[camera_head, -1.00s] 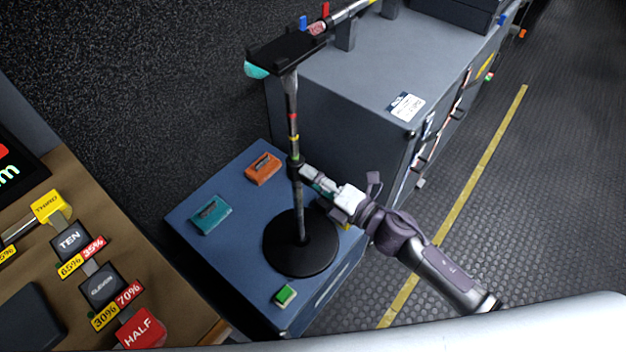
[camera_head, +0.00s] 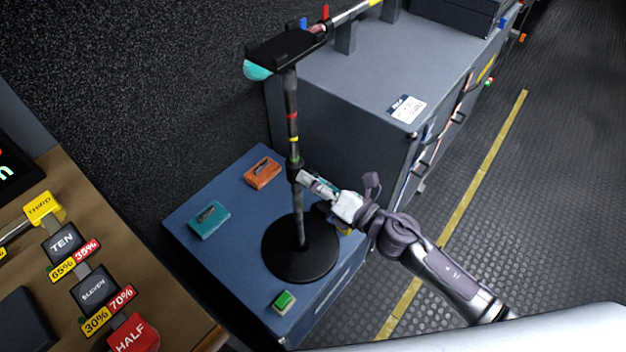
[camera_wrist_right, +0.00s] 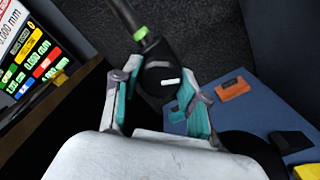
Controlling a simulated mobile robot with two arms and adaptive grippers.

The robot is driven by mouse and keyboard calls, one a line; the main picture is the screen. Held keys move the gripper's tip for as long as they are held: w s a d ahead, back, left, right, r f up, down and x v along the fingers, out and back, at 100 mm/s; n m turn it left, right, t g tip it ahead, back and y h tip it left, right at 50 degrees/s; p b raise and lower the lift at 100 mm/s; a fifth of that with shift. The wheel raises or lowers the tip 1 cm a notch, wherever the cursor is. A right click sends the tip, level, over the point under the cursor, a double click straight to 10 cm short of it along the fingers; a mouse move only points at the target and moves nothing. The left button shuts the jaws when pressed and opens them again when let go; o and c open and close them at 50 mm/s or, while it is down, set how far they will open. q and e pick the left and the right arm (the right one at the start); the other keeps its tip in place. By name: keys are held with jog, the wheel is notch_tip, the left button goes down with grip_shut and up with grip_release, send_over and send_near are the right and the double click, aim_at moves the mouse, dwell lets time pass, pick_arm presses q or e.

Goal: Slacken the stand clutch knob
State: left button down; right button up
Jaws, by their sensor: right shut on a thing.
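The stand is a thin dark pole (camera_head: 291,120) with coloured bands, upright on a round black base (camera_head: 285,262). A dark clutch collar (camera_head: 294,163) sits partway up the pole. My right gripper (camera_head: 306,179) reaches in from the right, its fingertips at the pole just below the collar. In the right wrist view, the black clutch knob (camera_wrist_right: 160,76) with a white mark lies between the two teal-and-grey fingers (camera_wrist_right: 158,102), which are shut on it. The head view hides the knob behind the fingers. My left gripper is in neither view.
The stand is on a blue case (camera_head: 235,180) with an orange block (camera_head: 262,172), a teal block (camera_head: 209,220) and a green block (camera_head: 284,301). A grey cabinet (camera_head: 345,90) is close behind. A wooden desk (camera_head: 180,315) with labelled blocks is at left. Floor at right is open.

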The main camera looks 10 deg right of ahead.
jog(key=o, duration=1.1)
jog(key=shift+o, duration=0.2)
jog(key=v, duration=1.2)
